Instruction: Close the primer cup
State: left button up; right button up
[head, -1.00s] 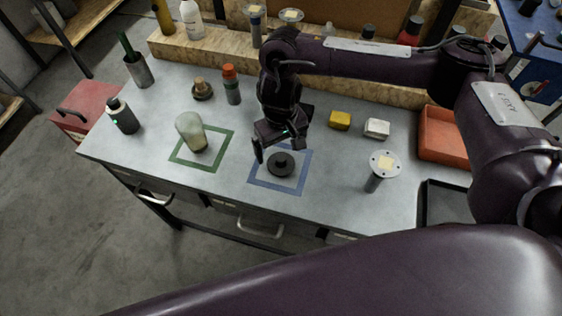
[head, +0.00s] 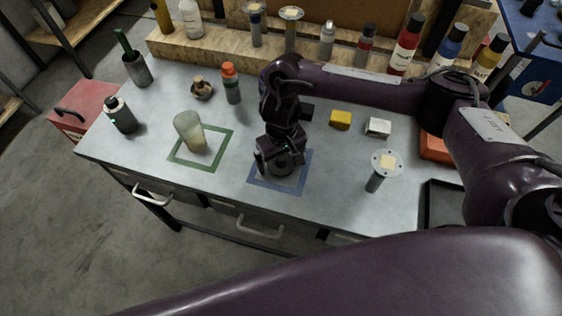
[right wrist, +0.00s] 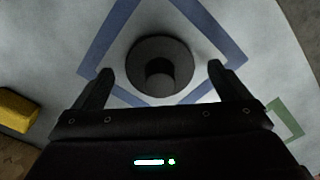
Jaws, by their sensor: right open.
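The primer cup (head: 190,134) is a translucent, pale cup standing inside the green square outline (head: 212,166) on the bench; its top looks uncovered. A dark round lid with a raised knob (right wrist: 160,60) lies inside the blue square outline (head: 290,188). My right gripper (head: 277,166) is low over the lid and hides most of it in the head view. In the right wrist view the right gripper (right wrist: 158,80) is open, its fingers apart on either side of the lid's near part, with nothing between them touching. My left gripper is not in view.
On the bench (head: 330,205) stand a dark bottle (head: 122,116), an orange-capped bottle (head: 231,84), a yellow block (head: 340,120), a white block (head: 377,128) and a grey round-topped stand (head: 386,163). Several paint bottles line the wooden shelf (head: 220,50) behind. The front middle is clear.

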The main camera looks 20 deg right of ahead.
jog(key=c, duration=1.1)
jog(key=r+p, duration=0.2)
jog(key=r, duration=0.7)
jog(key=shift+w+p, duration=0.2)
jog(key=shift+p, duration=0.15)
jog(key=r, duration=1.1)
jog(key=shift+s+p, duration=0.2)
jog(key=shift+p, duration=0.15)
